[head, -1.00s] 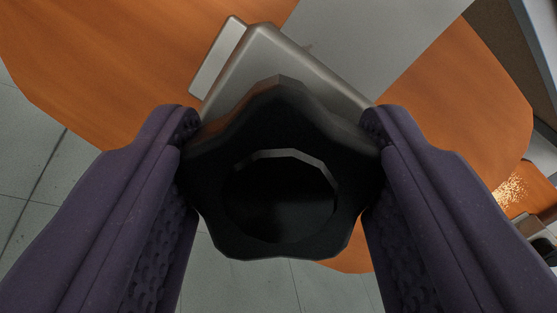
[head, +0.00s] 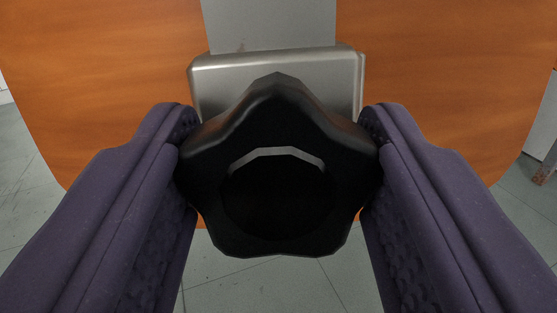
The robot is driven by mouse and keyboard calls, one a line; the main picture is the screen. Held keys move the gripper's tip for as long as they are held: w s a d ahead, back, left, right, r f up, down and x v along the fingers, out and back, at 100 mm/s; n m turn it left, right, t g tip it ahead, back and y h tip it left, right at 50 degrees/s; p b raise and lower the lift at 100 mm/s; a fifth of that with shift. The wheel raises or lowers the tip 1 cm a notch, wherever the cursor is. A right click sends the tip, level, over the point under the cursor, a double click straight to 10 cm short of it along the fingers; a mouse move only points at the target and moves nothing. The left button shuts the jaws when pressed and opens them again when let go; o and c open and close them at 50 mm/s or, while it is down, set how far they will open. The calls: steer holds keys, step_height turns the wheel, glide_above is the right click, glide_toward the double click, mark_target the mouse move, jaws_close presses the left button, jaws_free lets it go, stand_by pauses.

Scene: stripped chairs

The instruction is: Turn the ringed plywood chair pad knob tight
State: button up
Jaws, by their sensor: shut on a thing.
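The knob (head: 279,120) is black and lobed, with a round recess in its face, and fills the middle of the head view. My gripper (head: 279,165) is shut on it, one purple finger pressed to each side. Behind the knob is a grey metal block (head: 225,80), joined to a flat grey strip (head: 270,25) that runs up out of view. The orange-brown wooden panel (head: 110,90) of the chair lies behind them. The knob hides its own stem and the lower part of the block. No ring marking shows.
The grey tiled floor (head: 275,280) shows below the panel's lower edge. A brownish object (head: 545,170) stands at the far right edge, partly cut off. The floor directly below the knob looks clear.

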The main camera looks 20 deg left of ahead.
steer(key=shift+f, duration=0.1)
stand_by(0.5)
steer(key=o, duration=1)
steer(key=shift+s, duration=0.15)
steer(key=p+v, duration=0.3)
steer(key=v, duration=0.4)
steer(key=shift+s, duration=0.3)
steer(key=shift+d, duration=0.1)
